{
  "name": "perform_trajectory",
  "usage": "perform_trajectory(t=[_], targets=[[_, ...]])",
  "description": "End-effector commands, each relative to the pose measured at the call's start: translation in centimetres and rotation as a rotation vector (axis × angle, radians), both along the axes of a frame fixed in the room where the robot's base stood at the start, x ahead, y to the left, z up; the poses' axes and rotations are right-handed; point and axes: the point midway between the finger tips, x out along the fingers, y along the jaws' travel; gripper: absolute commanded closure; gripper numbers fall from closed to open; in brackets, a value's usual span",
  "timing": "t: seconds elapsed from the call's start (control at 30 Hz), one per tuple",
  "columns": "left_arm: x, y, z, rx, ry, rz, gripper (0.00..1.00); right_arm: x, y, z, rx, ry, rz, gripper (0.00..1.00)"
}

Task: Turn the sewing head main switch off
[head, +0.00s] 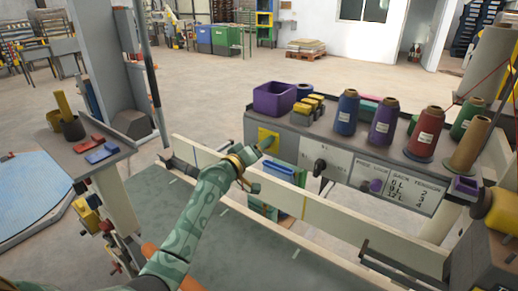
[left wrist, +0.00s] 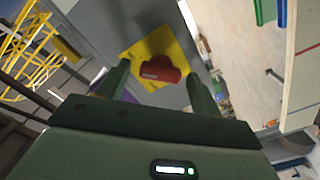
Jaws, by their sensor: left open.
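The main switch is a red knob (left wrist: 160,71) on a yellow plate (left wrist: 158,45), seen in the left wrist view. In the head view the yellow plate (head: 268,137) is at the left end of the grey panel front, and my gripper hides the red knob. My left gripper (head: 256,164) is open just in front of the plate. In the left wrist view its two fingers (left wrist: 158,84) stand on either side of the red knob, with gaps between. Whether the fingertips reach past the knob's face I cannot tell. My right gripper is not in view.
A black knob (head: 320,167) and a purple knob (head: 375,185) sit farther right on the panel. Thread cones, such as a blue one (head: 346,112), and a purple bin (head: 273,98) stand on top. A pale rail (head: 330,222) runs below the panel.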

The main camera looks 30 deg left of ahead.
Motion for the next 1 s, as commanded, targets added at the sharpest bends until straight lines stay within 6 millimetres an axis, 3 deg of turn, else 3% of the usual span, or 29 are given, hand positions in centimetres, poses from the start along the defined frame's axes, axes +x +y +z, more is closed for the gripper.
perform_trajectory(t=[0.07, 0.1, 0.23, 0.27, 0.67, 1.0], targets=[[0.0, 0.0, 0.0, 0.000, 0.000, 0.000, 0.35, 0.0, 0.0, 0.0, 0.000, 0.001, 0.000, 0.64], [0.0, 0.0, 0.0, 0.000, 0.000, 0.000, 0.40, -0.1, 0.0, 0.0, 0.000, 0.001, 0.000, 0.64], [0.0, 0.0, 0.0, 0.000, 0.001, 0.001, 0.76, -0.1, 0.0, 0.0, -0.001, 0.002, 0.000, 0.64], [0.0, 0.0, 0.0, 0.000, 0.001, 0.001, 0.79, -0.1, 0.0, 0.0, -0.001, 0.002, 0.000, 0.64], [-0.1, 0.1, 0.0, -0.057, 0.009, 0.001, 0.79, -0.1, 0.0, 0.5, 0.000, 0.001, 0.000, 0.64], [-0.1, 0.2, 0.0, -0.302, 0.044, 0.001, 0.79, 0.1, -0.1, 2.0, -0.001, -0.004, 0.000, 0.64]])
